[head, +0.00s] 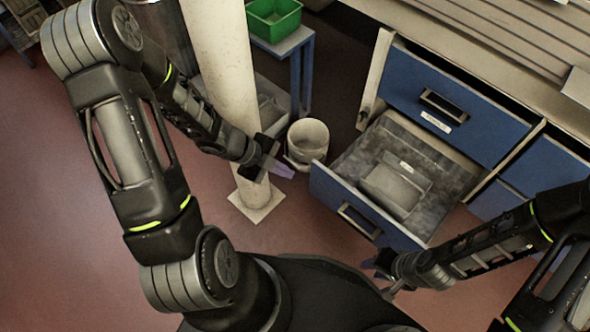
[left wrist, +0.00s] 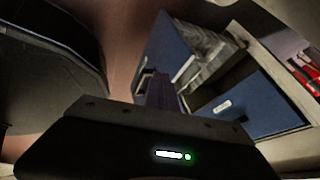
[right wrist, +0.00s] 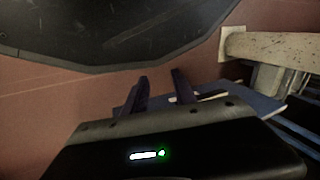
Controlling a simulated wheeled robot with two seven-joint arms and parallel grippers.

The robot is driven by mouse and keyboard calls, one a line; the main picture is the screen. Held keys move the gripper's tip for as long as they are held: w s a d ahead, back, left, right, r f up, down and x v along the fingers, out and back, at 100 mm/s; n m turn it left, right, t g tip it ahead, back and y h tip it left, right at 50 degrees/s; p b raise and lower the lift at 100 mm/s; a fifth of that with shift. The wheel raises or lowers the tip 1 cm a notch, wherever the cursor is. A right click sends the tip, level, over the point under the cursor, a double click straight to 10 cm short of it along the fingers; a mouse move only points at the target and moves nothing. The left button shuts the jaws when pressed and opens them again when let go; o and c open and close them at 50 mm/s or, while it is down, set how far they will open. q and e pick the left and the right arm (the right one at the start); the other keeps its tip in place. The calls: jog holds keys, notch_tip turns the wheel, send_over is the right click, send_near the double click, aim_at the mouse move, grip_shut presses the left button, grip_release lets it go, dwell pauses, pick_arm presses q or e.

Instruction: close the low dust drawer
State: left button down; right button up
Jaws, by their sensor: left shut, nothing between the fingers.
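The low dust drawer (head: 352,213) is pulled well out of the cabinet, with a blue front, a dark handle and a dusty grey inside holding a grey box (head: 394,190). It also shows in the left wrist view (left wrist: 168,50). My left gripper (head: 282,171) is shut and empty, to the left of the drawer front and apart from it; its fingers also show in the left wrist view (left wrist: 160,90). My right gripper (head: 384,278) is near the drawer's front lower corner in the head view. Its fingers stand apart and empty in the right wrist view (right wrist: 161,92).
A blue upper drawer (head: 455,105) sits above the low one, with a dark gap along its top. A pale column (head: 222,70) and a whitish bucket (head: 308,138) stand left of the low drawer. A green bin (head: 273,17) rests on a small table. Red floor lies open at left.

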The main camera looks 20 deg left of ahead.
aim_at(324, 177)
pick_arm(q)
jog(key=w+d+f+b, duration=0.4)
jog(key=f, duration=0.1)
jog(key=w+d+f+b, duration=0.1)
jog(key=w+f, duration=0.1)
jog(key=shift+w+d+f+b, duration=0.15)
jog(key=shift+w+d+b, duration=0.25)
jog(key=shift+w, duration=0.1)
